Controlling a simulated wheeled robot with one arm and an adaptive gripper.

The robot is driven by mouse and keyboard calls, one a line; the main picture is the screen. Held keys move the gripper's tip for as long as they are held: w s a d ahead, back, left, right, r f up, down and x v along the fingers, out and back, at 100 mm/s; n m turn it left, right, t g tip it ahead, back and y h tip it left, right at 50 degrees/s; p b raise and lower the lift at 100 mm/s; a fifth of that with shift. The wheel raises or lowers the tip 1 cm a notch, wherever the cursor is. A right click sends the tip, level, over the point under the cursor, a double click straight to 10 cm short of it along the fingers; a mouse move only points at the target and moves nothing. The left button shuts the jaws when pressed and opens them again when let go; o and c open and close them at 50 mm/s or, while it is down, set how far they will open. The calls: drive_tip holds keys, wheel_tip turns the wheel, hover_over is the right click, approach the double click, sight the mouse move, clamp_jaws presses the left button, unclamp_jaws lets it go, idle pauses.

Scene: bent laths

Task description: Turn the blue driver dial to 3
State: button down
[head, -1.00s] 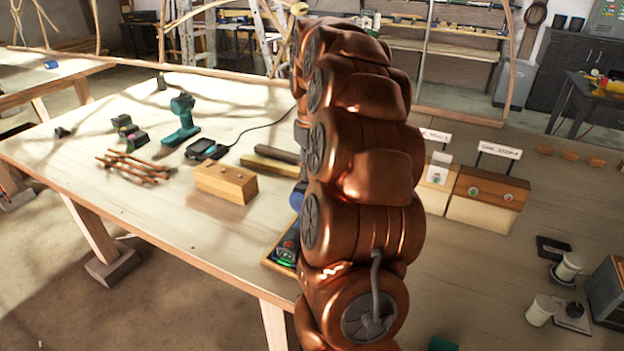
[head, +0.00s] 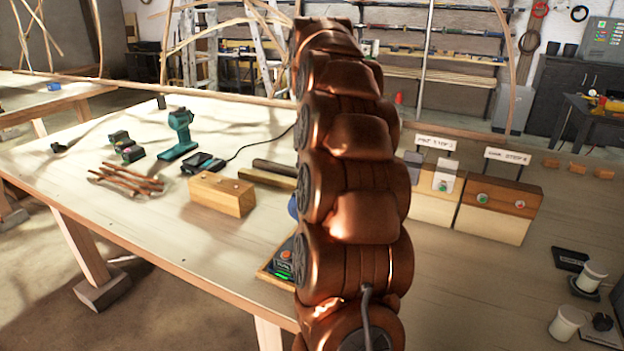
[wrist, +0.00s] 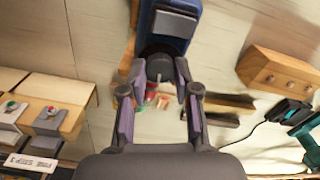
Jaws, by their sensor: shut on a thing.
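The blue driver (wrist: 178,22) shows at the top of the wrist view. A dark round part, which looks like its dial (wrist: 158,62), lies at its lower end. My gripper (wrist: 160,72) is shut on this dark part, with a finger on each side. No numbers on the dial can be read. In the head view a small piece of blue (head: 292,207), probably the driver, shows beside my copper arm. My arm hides the gripper and the rest of it there.
A wooden block with holes (head: 221,194), a teal drill (head: 179,134) and brown sticks (head: 126,178) are on the table left of my arm. A lit device (head: 284,262) is near the front edge. Boxes with buttons (head: 497,202) stand at right.

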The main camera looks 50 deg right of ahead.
drive_tip(key=shift+m, duration=0.6)
drive_tip(key=c, duration=1.1)
unclamp_jaws()
drive_tip(key=n+p, duration=0.2)
drive_tip(key=n, duration=0.1)
drive_tip(key=shift+r, duration=0.2)
drive_tip(key=n+p, duration=0.4)
drive_tip(key=shift+n, duration=0.4)
drive_tip(key=n+p, duration=0.4)
drive_tip(key=shift+a, duration=0.1)
drive_tip(key=n+p, duration=0.4)
drive_tip(key=p, duration=0.1)
drive_tip(key=shift+b, duration=0.3)
